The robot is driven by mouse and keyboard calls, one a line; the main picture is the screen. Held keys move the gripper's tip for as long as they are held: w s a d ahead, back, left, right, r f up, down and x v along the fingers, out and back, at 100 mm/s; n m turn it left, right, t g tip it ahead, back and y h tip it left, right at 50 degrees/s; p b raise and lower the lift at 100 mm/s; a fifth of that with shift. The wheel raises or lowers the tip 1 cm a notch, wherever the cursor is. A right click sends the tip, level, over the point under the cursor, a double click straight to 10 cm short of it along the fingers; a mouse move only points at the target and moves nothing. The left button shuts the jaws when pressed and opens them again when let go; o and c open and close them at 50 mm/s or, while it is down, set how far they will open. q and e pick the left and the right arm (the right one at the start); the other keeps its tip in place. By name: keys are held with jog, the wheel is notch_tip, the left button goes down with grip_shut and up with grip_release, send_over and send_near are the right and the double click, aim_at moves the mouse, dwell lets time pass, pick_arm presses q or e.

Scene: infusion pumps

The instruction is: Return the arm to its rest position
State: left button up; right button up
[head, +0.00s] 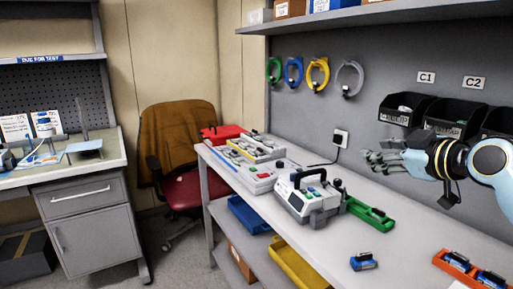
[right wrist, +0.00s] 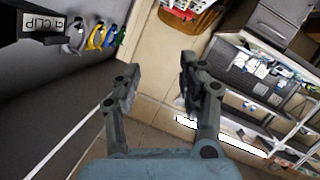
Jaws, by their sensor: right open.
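My right arm comes in from the right in the head view, and its gripper (head: 384,157) hangs in the air above the right part of the bench (head: 408,222), in front of the wall. In the right wrist view the gripper (right wrist: 158,88) has its two fingers apart with nothing between them. Beyond the fingers that view shows floor and wall. My left gripper does not show in either view.
An infusion pump (head: 308,198) stands on the bench beside a green tray (head: 370,214). A small blue item (head: 363,261) and an orange tray (head: 458,266) lie nearer. Black bins (head: 452,116) hang behind my right gripper. A chair (head: 182,185) stands beyond the bench.

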jog(key=s+a+f+m+g+h, duration=0.25)
jog(key=s+f+g, duration=0.25)
jog(key=s+f, duration=1)
jog(key=s+d+f+m+g+h, duration=0.1)
jog(key=s+d+m+g+h, duration=0.15)
jog(key=s, duration=0.95)
jog(key=s+d+f+m+g+h, duration=0.1)
jog(key=s+m+g, duration=0.2)
jog(key=s, duration=0.8)
notch_tip(320, 180, down, 35)
jog(key=s+d+g+b, duration=0.1)
jog(key=s+d+b, duration=0.2)
jog(key=b, duration=0.5)
jog(key=s+f+m+g+b, duration=0.1)
jog(key=s+f+b, duration=0.4)
jog(key=s+f, duration=1.2)
notch_tip(320, 180, down, 4)
jog(key=shift+s+d+r+g, duration=0.1)
jog(key=shift+s+d+g, duration=0.15)
jog(key=shift+d+g, duration=0.1)
